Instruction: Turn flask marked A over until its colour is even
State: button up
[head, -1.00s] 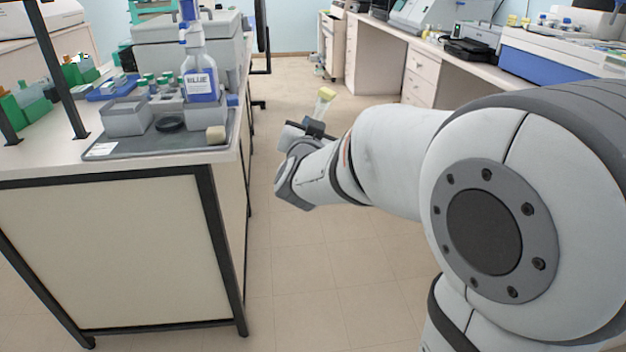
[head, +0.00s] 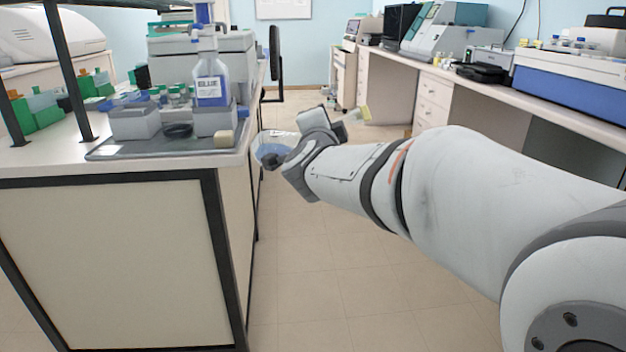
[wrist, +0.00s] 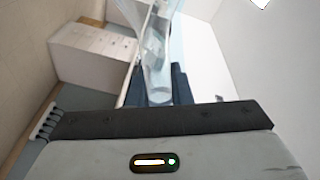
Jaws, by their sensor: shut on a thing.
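My gripper (head: 322,124) is shut on a clear flask (head: 271,153), held in the air over the aisle just right of the left bench. The flask lies tilted nearly on its side. Its rounded body, with pale blue liquid, sticks out at the left of my gripper. My gripper hides the middle of the flask. The wrist view shows part of the clear flask (wrist: 156,55) beyond the dark gripper edge. No letter A can be read, and I cannot tell whether the colour is even.
The bench corner is close to the flask. The aisle floor (head: 320,275) is clear. A long counter (head: 480,88) with machines runs along the right.

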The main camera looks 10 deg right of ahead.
jog(key=m+b, duration=0.8)
jog(key=m, duration=0.4)
